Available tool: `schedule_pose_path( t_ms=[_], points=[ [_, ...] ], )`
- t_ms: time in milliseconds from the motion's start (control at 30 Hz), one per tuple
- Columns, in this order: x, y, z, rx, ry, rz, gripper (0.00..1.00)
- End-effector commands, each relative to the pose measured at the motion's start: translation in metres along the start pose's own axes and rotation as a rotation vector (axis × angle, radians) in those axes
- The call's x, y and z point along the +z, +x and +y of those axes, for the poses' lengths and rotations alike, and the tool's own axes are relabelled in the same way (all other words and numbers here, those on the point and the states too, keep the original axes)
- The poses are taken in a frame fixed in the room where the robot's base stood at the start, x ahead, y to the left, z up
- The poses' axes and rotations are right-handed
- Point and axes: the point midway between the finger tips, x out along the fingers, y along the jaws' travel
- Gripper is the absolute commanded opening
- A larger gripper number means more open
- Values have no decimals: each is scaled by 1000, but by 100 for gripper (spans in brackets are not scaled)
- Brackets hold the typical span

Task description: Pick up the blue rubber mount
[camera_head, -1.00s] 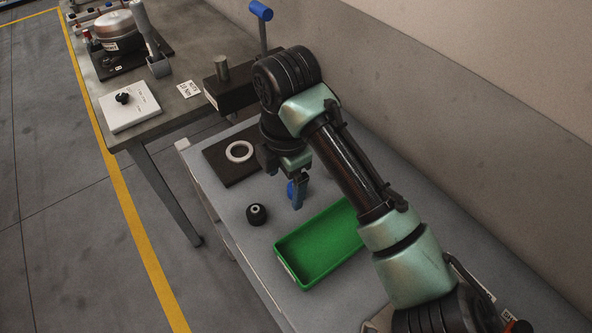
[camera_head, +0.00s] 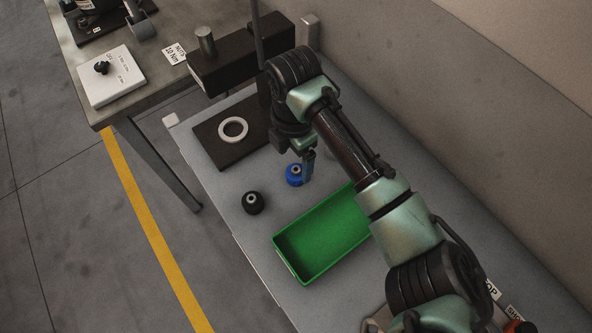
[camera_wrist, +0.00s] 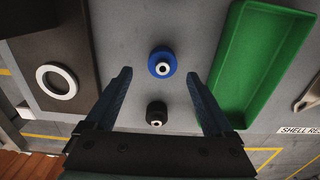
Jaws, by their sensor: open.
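The blue rubber mount (camera_head: 294,175) is a short round piece with a pale metal centre. It stands on the grey table between the dark plate and the green tray. My gripper (camera_head: 308,170) is beside it in the head view, partly hidden by my arm. In the wrist view the blue mount (camera_wrist: 162,63) lies ahead of and between the two open fingers of my gripper (camera_wrist: 158,82), with nothing held. I cannot tell the exact height of the fingers above the table.
A black mount (camera_head: 253,203) stands close by, also seen in the wrist view (camera_wrist: 156,113). A green tray (camera_head: 283,249) is to the right of it. A dark plate (camera_head: 212,150) carries a white ring (camera_head: 233,129). A workbench (camera_head: 150,95) with a white board (camera_head: 112,88) stands at upper left.

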Motion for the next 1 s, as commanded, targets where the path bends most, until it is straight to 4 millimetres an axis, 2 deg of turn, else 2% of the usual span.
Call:
schedule_pose_path(
  t_ms=[300, 633, 1000],
  points=[
    [-2, 43, -4, -3, 1, 1, 87],
    [-2, 50, -4, 0, -1, 0, 85],
    [-2, 49, -4, 0, 0, 0, 19]
  ],
)
